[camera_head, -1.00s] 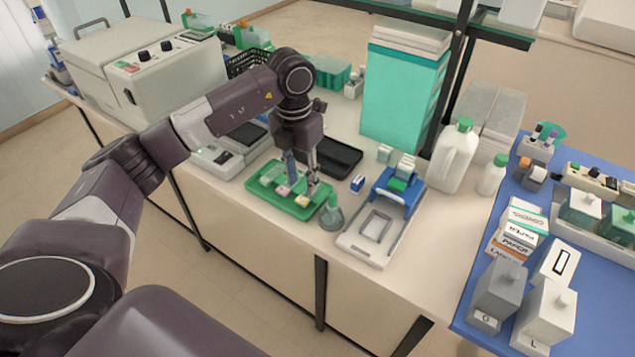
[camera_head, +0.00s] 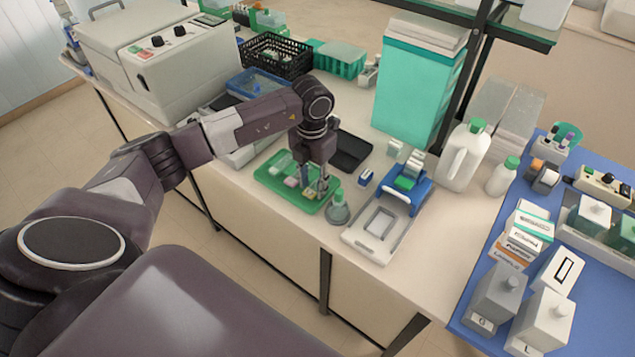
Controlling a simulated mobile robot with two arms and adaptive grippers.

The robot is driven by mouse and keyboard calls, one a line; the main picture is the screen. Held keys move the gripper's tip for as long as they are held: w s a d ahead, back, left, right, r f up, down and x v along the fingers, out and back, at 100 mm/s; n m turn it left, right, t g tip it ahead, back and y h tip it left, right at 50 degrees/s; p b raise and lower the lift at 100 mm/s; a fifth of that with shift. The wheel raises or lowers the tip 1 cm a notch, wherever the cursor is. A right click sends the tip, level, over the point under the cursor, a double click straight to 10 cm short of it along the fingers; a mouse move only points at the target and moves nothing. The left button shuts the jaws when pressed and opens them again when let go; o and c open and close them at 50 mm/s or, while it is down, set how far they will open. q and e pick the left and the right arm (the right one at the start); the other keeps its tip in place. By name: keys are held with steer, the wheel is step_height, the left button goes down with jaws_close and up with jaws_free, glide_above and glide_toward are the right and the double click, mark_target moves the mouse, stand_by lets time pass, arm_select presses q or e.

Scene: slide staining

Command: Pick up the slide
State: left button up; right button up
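My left gripper (camera_head: 314,184) points down over the right part of a green tray (camera_head: 268,183). Its two fingers look spread apart, with their tips low among small coloured-base jars in the tray. One jar with a pinkish base (camera_head: 291,182) stands just left of the fingers. I cannot make out a slide for certain; anything thin between or behind the fingers is too small to tell. My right gripper is not in view.
A black tray (camera_head: 352,151) lies behind. A white and blue device (camera_head: 372,244) and a small blue box (camera_head: 366,177) are to the right. A tall teal box (camera_head: 412,90) stands at the back.

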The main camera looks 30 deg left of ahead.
arm_select(q)
jaws_close()
steer(key=shift+r, duration=0.15)
